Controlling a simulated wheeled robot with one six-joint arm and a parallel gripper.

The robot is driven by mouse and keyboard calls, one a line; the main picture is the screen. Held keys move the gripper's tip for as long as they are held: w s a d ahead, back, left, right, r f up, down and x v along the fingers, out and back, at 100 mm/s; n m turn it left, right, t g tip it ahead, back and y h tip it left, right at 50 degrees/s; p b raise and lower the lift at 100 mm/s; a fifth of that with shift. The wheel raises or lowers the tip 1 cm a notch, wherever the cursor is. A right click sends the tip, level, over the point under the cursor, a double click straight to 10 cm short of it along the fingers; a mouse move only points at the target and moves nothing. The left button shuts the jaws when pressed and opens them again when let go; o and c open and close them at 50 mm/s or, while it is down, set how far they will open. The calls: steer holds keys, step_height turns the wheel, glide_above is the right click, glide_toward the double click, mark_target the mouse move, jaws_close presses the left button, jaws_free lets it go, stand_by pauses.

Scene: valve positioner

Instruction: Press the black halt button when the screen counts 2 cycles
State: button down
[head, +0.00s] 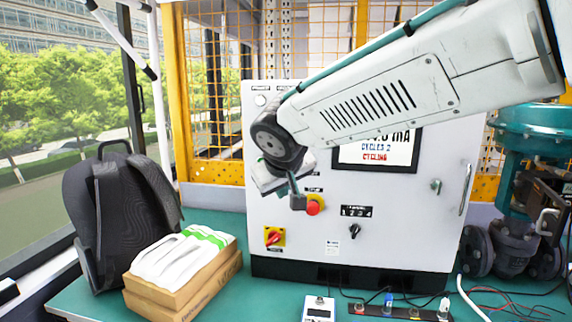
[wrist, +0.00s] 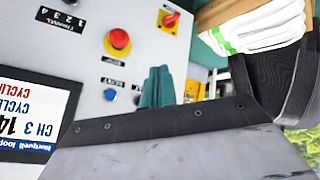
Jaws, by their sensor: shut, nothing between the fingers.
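The screen (head: 378,152) on the grey control cabinet (head: 415,235) reads "CYCLES 2" and "CYCLING" in the head view, its upper part covered by my arm. It also shows upside down and cut off in the wrist view (wrist: 35,115). My gripper (head: 296,198) is shut and empty, in front of the panel left of the screen. In the wrist view its teal fingers (wrist: 157,82) point at the panel beside a blue button (wrist: 109,96). I cannot make out the black halt button; the fingers hide part of the panel there. I cannot tell whether they touch it.
A red mushroom button (head: 314,205) sits close to my gripper. Below are a red-and-yellow switch (head: 274,237) and a black selector knob (head: 354,231). A backpack (head: 115,215) and gloves on a box (head: 185,258) stand left. Cables and small parts lie in front.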

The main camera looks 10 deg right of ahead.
steer(key=shift+w+a+r+m+t+y, duration=0.2)
steer(key=shift+w+a+r+t, duration=0.1)
steer(key=shift+w+r, duration=0.25)
steer(key=shift+w+a+r+m+t+y, duration=0.2)
steer(key=shift+w+r+t, duration=0.1)
steer(key=shift+r, duration=0.35)
steer(key=w+d, duration=0.3)
steer(key=w, duration=0.5)
steer(key=shift+d, duration=0.2)
steer(key=shift+w, duration=0.15)
stand_by(1.2)
steer(key=shift+w+d, duration=0.15)
steer(key=shift+w, duration=0.15)
